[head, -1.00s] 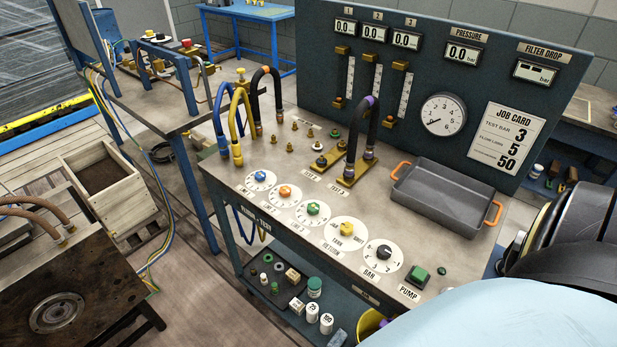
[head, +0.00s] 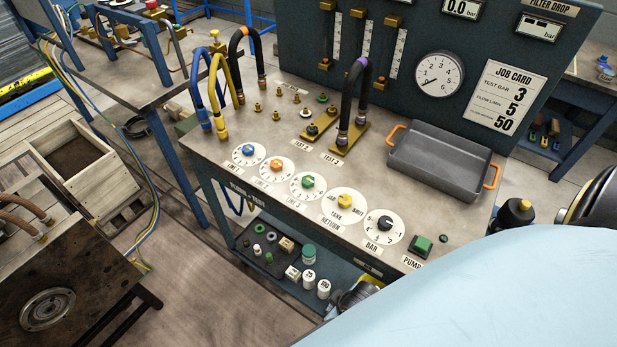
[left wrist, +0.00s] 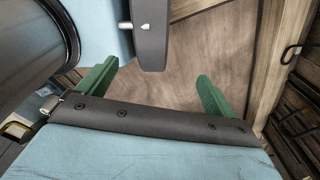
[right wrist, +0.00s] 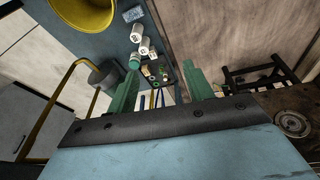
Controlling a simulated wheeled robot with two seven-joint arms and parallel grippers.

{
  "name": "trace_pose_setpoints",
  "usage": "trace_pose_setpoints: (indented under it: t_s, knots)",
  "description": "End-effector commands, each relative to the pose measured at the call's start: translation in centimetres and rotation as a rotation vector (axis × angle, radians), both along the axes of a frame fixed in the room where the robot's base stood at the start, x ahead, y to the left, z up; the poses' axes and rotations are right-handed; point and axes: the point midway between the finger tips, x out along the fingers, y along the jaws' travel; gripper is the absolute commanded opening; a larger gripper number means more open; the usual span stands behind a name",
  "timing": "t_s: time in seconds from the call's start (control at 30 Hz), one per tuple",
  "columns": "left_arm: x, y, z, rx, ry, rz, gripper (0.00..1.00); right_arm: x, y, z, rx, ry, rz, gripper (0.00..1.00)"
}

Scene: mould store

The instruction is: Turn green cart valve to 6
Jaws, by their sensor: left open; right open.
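The green valve knob (head: 308,182) sits on a round white numbered dial (head: 295,190) on the front edge of the cart's top. It is the third knob from the left, after a blue knob (head: 248,150) and an orange knob (head: 276,165). Its pointer setting is too small to read. My left gripper (left wrist: 155,92) is open and empty above wooden flooring in its wrist view. My right gripper (right wrist: 160,88) is open and empty, with the cart's lower shelf beyond its fingers. Neither gripper is clearly visible in the head view or touches the knob.
A yellow tank-return knob (head: 344,201), a black bar knob (head: 384,223) and a green pump button (head: 421,244) continue the row. Black hoses (head: 350,100) and a grey tray (head: 440,165) stand behind. A wooden crate (head: 85,165) is on the floor at left.

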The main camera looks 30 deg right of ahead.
Motion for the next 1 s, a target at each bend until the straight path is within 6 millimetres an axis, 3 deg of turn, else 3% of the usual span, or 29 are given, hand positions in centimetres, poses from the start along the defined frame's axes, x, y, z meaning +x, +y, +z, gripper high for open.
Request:
trace_pose_setpoints:
  t_s: [0.03, 0.1, 0.47, 0.6, 0.77, 0.87, 1.0]
  knots:
    - [0.2, 0.0, 0.0, -0.001, -0.003, 0.000, 0.92, 1.1, 0.1, 2.6, 0.000, -0.025, 0.001, 0.51]
    - [0.5, -0.1, 0.0, -0.001, -0.007, 0.000, 0.92, 1.9, 0.1, 5.7, -0.004, -0.044, 0.002, 0.51]
    - [1.6, -0.2, 0.2, -0.003, -0.025, 0.000, 0.92, 4.6, -0.2, 18.3, -0.045, -0.184, 0.039, 0.51]
    - [1.5, -0.2, 0.2, -0.003, -0.025, 0.000, 0.92, 9.7, -0.6, 24.7, -0.180, -0.433, 0.174, 0.51]
    - [1.4, -0.2, 0.2, -0.003, -0.022, 0.000, 0.92, 15.6, -0.2, 30.3, -0.390, -0.723, 0.364, 0.51]
    - [1.3, -0.2, 0.2, -0.004, -0.022, 0.000, 0.92, 18.8, 0.7, 34.0, -0.544, -0.901, 0.494, 0.51]
    - [1.2, -0.2, 0.2, -0.003, -0.020, 0.000, 0.92, 22.5, 3.4, 40.1, -0.832, -1.181, 0.723, 0.51]
